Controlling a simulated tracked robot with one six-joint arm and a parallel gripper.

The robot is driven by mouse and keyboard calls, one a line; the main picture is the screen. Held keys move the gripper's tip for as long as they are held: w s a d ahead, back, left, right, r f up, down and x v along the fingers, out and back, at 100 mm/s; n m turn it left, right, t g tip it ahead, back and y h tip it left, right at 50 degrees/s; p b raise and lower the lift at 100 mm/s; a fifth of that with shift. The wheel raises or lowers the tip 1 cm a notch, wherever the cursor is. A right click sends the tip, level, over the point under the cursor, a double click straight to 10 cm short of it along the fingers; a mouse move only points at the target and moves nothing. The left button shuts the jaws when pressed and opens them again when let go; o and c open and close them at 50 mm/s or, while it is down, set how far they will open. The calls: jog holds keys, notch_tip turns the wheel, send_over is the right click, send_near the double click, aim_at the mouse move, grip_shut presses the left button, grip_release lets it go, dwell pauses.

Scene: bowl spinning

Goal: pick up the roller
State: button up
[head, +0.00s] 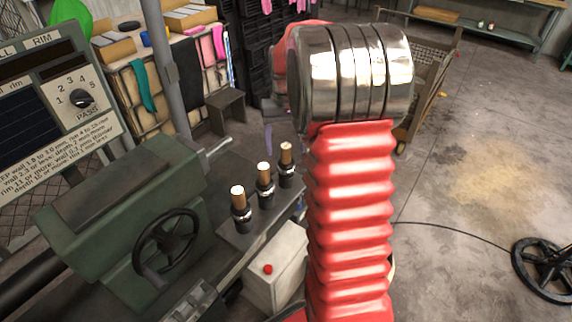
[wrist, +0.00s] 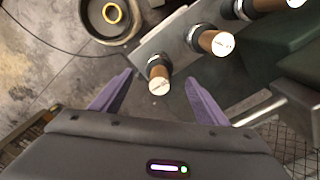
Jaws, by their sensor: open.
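Three rollers with brown grips, pale ends and dark collars stand upright in a row on a grey rack. In the head view they are the near roller (head: 240,198), the middle roller (head: 264,176) and the far roller (head: 286,153). In the wrist view, an end roller (wrist: 158,80) shows between my gripper's purple fingertips (wrist: 159,79), with a gap on each side. My gripper is open and empty; how far it is above the roller I cannot tell. Another roller (wrist: 214,43) is just to the right. In the head view my red arm hides most of the gripper.
A green lathe (head: 130,215) with a black handwheel (head: 167,242) stands left of the rack (head: 262,222). A light box with a red button (head: 268,268) is below the rack. In the wrist view, a round dark container (wrist: 113,15) holds a yellow ring.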

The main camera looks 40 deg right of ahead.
aim_at(286, 159)
jog(key=shift+f, duration=0.6)
jog(key=shift+w+d+f, duration=0.1)
jog(key=shift+f, duration=1.2)
jog(key=shift+w+d+f, duration=0.1)
jog(key=shift+f, duration=1.2)
jog(key=shift+c, duration=0.4)
jog(key=c, duration=1.4)
